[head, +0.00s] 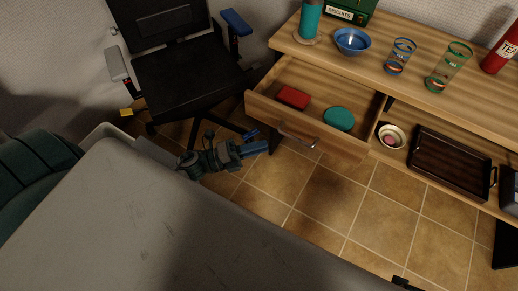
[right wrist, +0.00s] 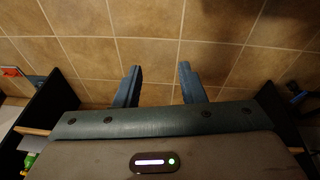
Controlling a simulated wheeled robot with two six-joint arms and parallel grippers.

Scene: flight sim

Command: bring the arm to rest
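My left gripper (head: 255,141) is in the middle of the head view, its blue fingers apart with nothing seen between them. It is left of the open drawer (head: 345,148) and beside the chair's base. My right gripper (right wrist: 160,85) shows in the right wrist view. Its two blue fingers are spread wide, with only bare tiled floor (right wrist: 160,50) seen between and beyond them.
The drawer holds a red box (head: 293,97) and a teal round thing (head: 338,119). The desk top (head: 365,75) carries a blue bowl (head: 352,41) and two glasses. A black office chair (head: 185,75) stands left. A dark tray (head: 451,160) lies on the lower shelf.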

